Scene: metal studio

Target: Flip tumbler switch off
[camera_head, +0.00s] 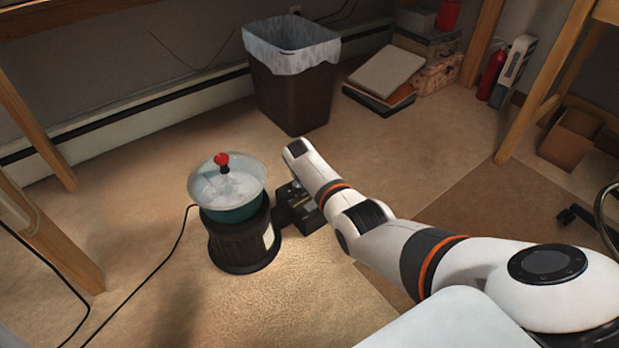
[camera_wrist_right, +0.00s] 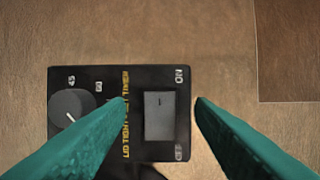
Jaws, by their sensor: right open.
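The tumbler (camera_head: 240,242) stands on the floor, with a dark ribbed base, a clear bowl lid and a red knob on top. Its black control box (camera_head: 305,212) sits at its right side, partly hidden by my right arm. In the right wrist view the box face (camera_wrist_right: 90,85) shows a round dial (camera_wrist_right: 71,110) and a dark grey tumbler switch (camera_wrist_right: 159,120) with ON and OFF labels beside it. Which way the switch is tipped I cannot tell. My right gripper (camera_wrist_right: 160,99) is open, its teal fingers on either side of the switch, empty. My left gripper is not in view.
A black cord (camera_head: 160,267) runs from the tumbler to the lower left. A lined waste bin (camera_head: 298,95) stands behind. Wooden table legs (camera_head: 50,235) are at the left and right. Boxes (camera_head: 385,75) and a red extinguisher (camera_head: 491,76) are at the back right. Carpet around the tumbler is mostly clear.

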